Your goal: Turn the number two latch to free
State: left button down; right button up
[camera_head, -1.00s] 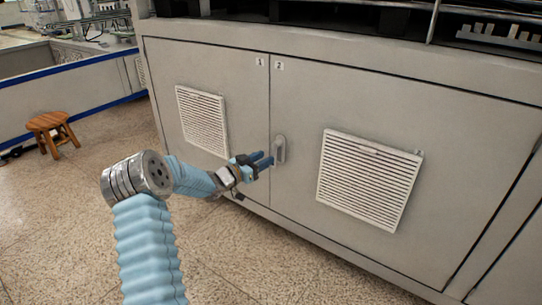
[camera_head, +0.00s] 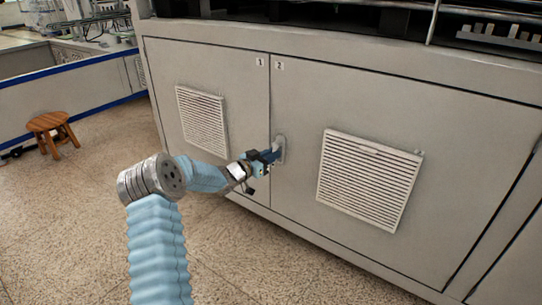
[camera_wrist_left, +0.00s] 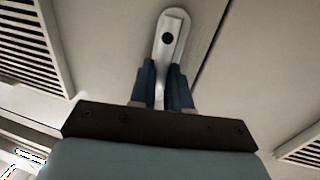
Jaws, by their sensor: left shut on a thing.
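The number two latch (camera_head: 281,141) is a grey plate with a handle on the cabinet door marked 2 (camera_head: 330,100), close to the seam with door 1. My left gripper (camera_head: 275,156) is at the latch, its dark blue fingers shut on the handle. In the left wrist view the latch (camera_wrist_left: 171,38) shows as a rounded metal plate with a dark round spot, and the fingers of my left gripper (camera_wrist_left: 163,85) stand on either side of its handle. The handle's lower part is partly hidden between the fingers. My right gripper is not in view.
Door 1 (camera_head: 245,110) has a white louvred vent (camera_head: 203,120), and door 2 has a larger one (camera_head: 368,180) right of the latch. Both doors look closed. A wooden stool (camera_head: 52,124) stands at the far left. The speckled floor (camera_head: 90,210) before the cabinet is clear.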

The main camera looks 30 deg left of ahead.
aim_at(288, 141)
pick_arm(q)
jog(key=shift+d, duration=0.1)
dwell(0.3)
jog(key=n, duration=0.3)
jog(key=shift+d+n+t, duration=0.3)
jog(key=shift+d, duration=0.1)
jog(key=n, duration=0.2)
jog(key=d+n+t, duration=0.1)
jog(key=n, duration=0.2)
jog(key=shift+r+y, duration=0.2)
jog(key=shift+y, duration=0.1)
jog(key=n, duration=0.2)
jog(key=r+n+y, duration=0.1)
jog(key=n, duration=0.1)
jog(key=d+n+t, duration=0.1)
jog(key=n, duration=0.2)
jog(key=shift+s+r+y, duration=0.1)
jog(key=shift+r+y, duration=0.05)
jog(key=shift+y, duration=0.15)
jog(key=shift+d+r+n+y+b, duration=0.15)
jog(key=shift+n+y, duration=0.1)
jog(key=shift+n, duration=0.5)
jog(key=shift+a+r+n+y+b, duration=0.1)
jog(key=shift+n+y, duration=0.1)
jog(key=shift+n, duration=0.6)
jog(key=shift+d+r+n+y+b, duration=0.15)
jog(key=shift+n+y, duration=0.1)
jog(key=shift+n, duration=0.5)
jog(key=shift+a, duration=0.1)
